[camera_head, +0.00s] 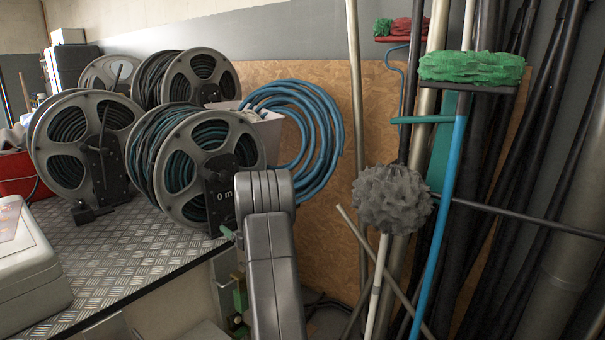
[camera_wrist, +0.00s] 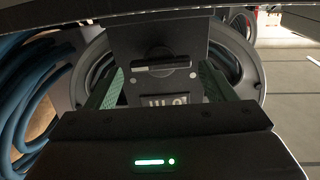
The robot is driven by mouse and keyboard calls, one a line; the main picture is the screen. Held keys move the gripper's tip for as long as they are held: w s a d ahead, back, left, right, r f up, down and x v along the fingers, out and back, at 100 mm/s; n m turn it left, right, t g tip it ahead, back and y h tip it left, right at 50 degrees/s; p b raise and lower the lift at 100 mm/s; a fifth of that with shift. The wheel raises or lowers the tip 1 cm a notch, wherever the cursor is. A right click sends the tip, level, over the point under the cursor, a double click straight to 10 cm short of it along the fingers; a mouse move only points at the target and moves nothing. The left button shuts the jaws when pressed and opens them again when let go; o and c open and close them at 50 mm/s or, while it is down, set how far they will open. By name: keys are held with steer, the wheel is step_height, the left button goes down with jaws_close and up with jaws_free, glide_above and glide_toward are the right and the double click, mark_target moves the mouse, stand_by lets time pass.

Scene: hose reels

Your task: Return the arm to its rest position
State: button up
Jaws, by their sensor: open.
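My arm (camera_head: 272,265) rises grey at the lower middle of the head view, in front of the bench edge. My gripper (camera_wrist: 163,78) shows in the wrist view, with its two green-padded fingers spread apart and nothing clearly held between them. Behind the fingers is the dark bracket (camera_wrist: 160,45) of a hose reel, with an upside-down label. The nearest reel in the head view (camera_head: 174,196), with teal hose and a "0 m" mark, stands just left of my arm. In the head view my arm hides most of the gripper; contact with the reel cannot be told.
More hose reels (camera_head: 68,155) stand on the diamond-plate bench (camera_head: 120,262). A white case (camera_head: 25,265) sits at the left. A blue hose coil (camera_head: 325,130) hangs on the wooden board. Brooms, a grey mop head (camera_head: 393,198) and dark pipes crowd the right.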

mark_target(232, 223)
steer(key=v, duration=1.1)
steer(key=b+x, duration=0.1)
steer(key=x, duration=1.3)
steer(key=shift+w+a+f, duration=0.15)
steer(key=shift+w+a, duration=0.05)
steer(key=shift+s+n+b, duration=0.1)
steer(key=shift+n+b, duration=0.4)
steer(key=shift+n, duration=0.6)
steer(key=n+b, duration=0.2)
steer(key=n, duration=0.2)
steer(key=shift+b, duration=0.35)
steer(key=n+b, duration=0.3)
steer(key=n, duration=0.2)
steer(key=shift+n+b, duration=0.3)
steer(key=shift+n, duration=0.1)
steer(key=p+v, duration=0.1)
steer(key=v, duration=0.7)
steer(key=shift+s+d, duration=0.2)
steer(key=shift+d, duration=0.05)
steer(key=shift+r, duration=0.2)
